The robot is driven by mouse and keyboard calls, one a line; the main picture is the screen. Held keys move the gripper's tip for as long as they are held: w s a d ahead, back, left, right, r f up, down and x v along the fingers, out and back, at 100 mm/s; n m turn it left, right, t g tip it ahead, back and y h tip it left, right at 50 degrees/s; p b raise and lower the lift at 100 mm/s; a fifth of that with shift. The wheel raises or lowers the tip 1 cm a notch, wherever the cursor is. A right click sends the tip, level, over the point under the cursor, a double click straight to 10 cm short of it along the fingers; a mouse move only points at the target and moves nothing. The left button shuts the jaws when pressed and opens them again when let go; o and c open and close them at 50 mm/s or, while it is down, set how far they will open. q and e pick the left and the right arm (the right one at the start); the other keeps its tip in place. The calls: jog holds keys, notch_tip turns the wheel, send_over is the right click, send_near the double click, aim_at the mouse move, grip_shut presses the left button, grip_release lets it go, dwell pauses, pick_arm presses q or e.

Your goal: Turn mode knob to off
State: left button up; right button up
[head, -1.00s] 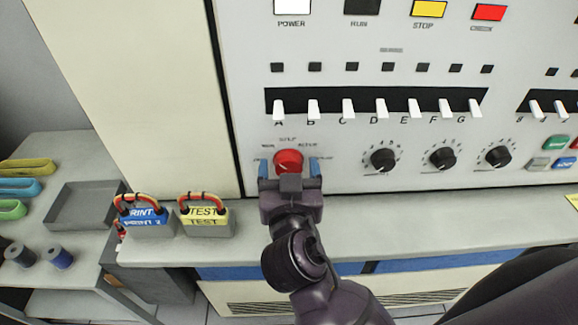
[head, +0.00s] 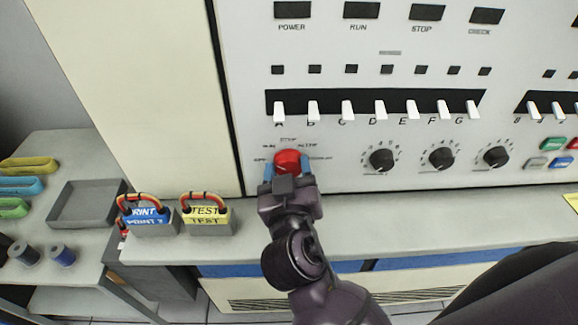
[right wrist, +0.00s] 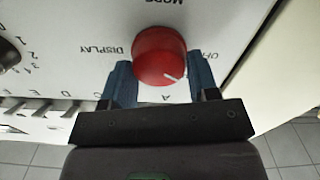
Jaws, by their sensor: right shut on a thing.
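The red mode knob (head: 288,161) sits low on the left of the grey panel, ringed by small labels. My right gripper (head: 287,176) reaches it from below, with one blue finger on each side. In the right wrist view the red knob (right wrist: 159,54) lies between the blue fingers of my right gripper (right wrist: 163,80), which is shut on it. That view is upside down. My left gripper is not in view.
Several black dials (head: 382,160) stand right of the knob, and a row of white switches (head: 346,109) is above. A ledge (head: 400,235) runs below. PRINT (head: 145,217) and TEST (head: 205,214) blocks stand on it at the left. The top lamps (head: 427,13) are dark.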

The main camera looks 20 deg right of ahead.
jog(key=shift+r+n+p, duration=0.1)
jog(key=shift+n+p, duration=0.2)
jog(key=shift+n, duration=0.5)
jog(key=n, duration=0.3)
jog(key=shift+a+p, duration=0.1)
jog(key=shift+p, duration=0.25)
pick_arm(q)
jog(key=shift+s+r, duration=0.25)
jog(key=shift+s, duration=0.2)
pick_arm(e)
jog(key=shift+n, duration=0.6)
jog(key=o, duration=0.9)
jog(key=shift+w, duration=0.1)
jog(key=shift+f, duration=0.2)
